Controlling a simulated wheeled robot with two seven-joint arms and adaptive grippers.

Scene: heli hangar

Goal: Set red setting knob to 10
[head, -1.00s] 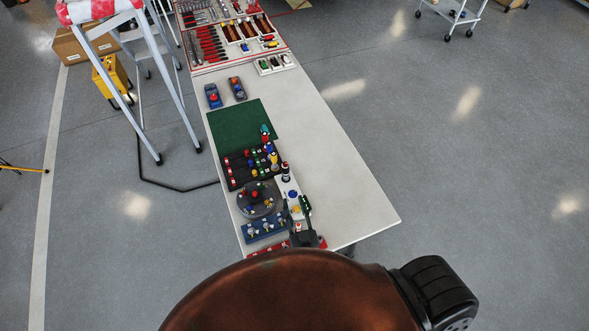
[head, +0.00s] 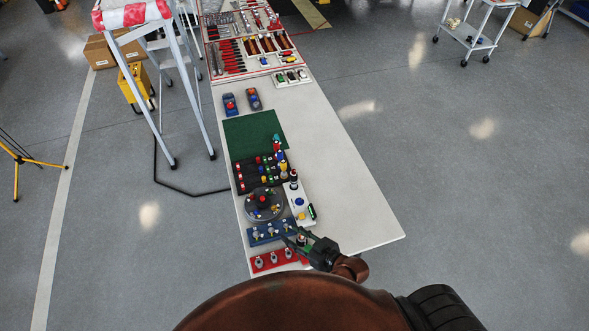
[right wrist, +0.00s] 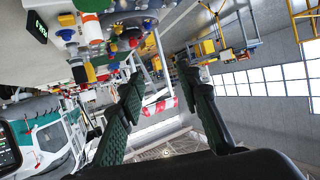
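The red strip (head: 275,260) with several pale, silver-looking knobs lies at the near end of the white table. I take it to carry the red setting knob; its marks are too small to read. My right gripper (head: 293,236) is above the table's near right part, just right of the red and blue strips. Its fingers point left. In the right wrist view the two fingers (right wrist: 160,70) are wide apart with nothing clearly held between them. The red strip cannot be made out in the right wrist view. My left gripper is not in view.
Behind the red strip are a blue strip (head: 262,234) with similar knobs, a round grey device (head: 250,214) and a white control box (head: 305,189). A green mat (head: 250,130) lies farther back. The table's right side (head: 355,200) is clear.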

